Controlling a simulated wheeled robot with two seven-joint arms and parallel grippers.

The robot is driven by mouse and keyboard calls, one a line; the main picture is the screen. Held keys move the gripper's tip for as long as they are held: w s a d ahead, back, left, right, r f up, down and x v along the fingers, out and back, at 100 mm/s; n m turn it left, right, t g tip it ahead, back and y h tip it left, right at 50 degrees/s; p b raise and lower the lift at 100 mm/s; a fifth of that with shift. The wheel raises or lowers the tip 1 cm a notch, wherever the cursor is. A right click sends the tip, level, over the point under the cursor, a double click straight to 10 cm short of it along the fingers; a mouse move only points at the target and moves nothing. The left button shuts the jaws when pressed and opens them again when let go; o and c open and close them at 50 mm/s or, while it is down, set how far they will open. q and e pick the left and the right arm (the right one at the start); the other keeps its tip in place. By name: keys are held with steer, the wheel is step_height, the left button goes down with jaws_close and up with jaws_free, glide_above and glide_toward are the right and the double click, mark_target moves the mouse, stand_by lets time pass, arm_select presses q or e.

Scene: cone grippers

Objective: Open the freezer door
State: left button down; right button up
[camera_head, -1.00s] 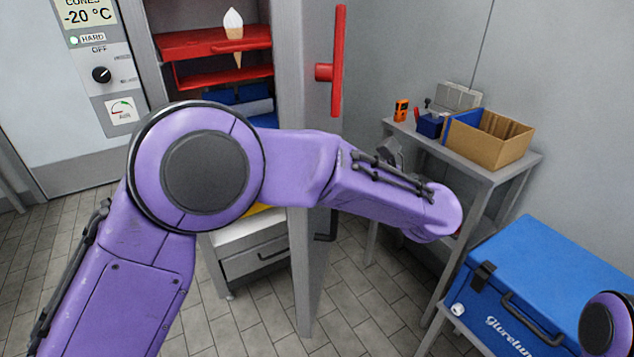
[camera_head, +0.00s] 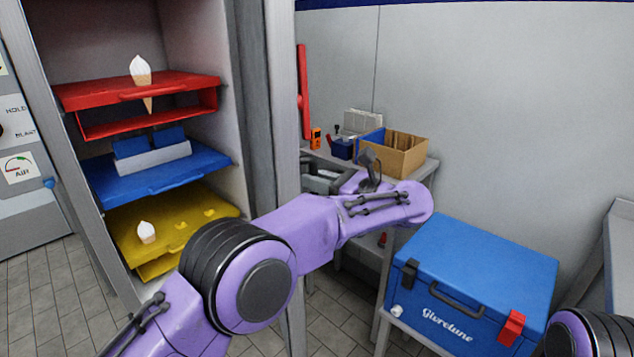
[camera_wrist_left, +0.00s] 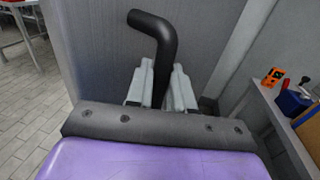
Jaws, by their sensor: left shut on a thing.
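The freezer door (camera_head: 268,100) stands open, seen nearly edge-on in the head view. In the left wrist view, a black bent handle (camera_wrist_left: 155,40) rises beside the grey door panel (camera_wrist_left: 95,50). My left gripper (camera_wrist_left: 162,88) is shut on this black handle, with one finger on each side. In the head view, the left gripper (camera_head: 322,182) is just right of the door, partly behind my purple forearm. My right gripper is out of view; only part of the right arm shows at lower right.
Inside the freezer are a red shelf (camera_head: 100,92), a blue shelf (camera_head: 110,180) and a yellow shelf (camera_head: 190,215), with ice cream cones. To the right are a table with a cardboard box (camera_head: 405,158) and a blue cooler (camera_head: 480,265). Grey wall lies behind.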

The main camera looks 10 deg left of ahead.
arm_select(q)
steer(key=shift+w+a+r, duration=0.1)
steer(key=shift+a+r, duration=0.1)
steer(key=shift+r, duration=0.3)
steer(key=c, duration=1.3)
jaws_free()
steer(key=shift+o, duration=1)
steer(key=shift+w+a+f, duration=0.1)
steer(key=shift+a+f, duration=0.05)
steer(key=shift+f, duration=0.25)
